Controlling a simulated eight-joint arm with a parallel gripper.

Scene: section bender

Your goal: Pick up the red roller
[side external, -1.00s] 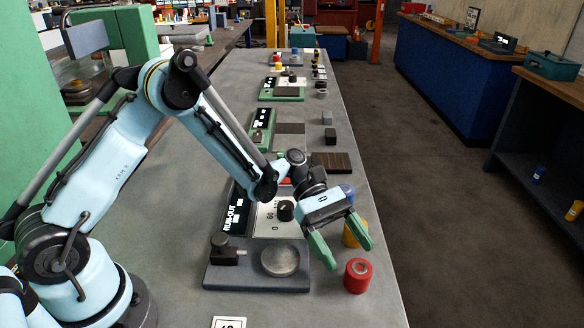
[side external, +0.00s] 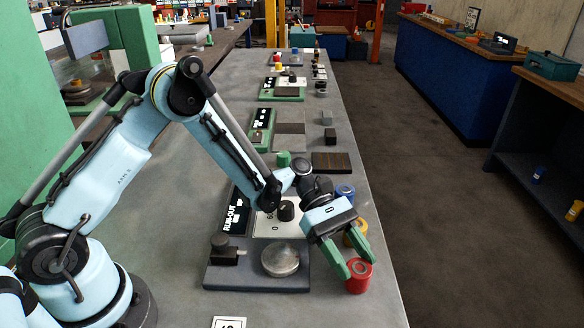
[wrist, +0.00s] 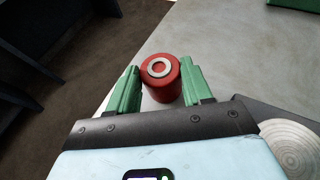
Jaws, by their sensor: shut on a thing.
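The red roller (side external: 358,277) stands upright near the right edge of the grey bench, with a pale ring on its top. It also shows in the wrist view (wrist: 160,78) between the green fingers. My gripper (side external: 357,266) is shut on the red roller, one green finger on each side of it. The roller appears to be still at bench level; I cannot tell any gap under it.
A yellow roller (side external: 352,236) and a blue roller (side external: 345,192) stand just behind the gripper. A dark fixture plate (side external: 232,280) with a round metal disc (side external: 280,260) lies to the left. The bench edge is close on the right.

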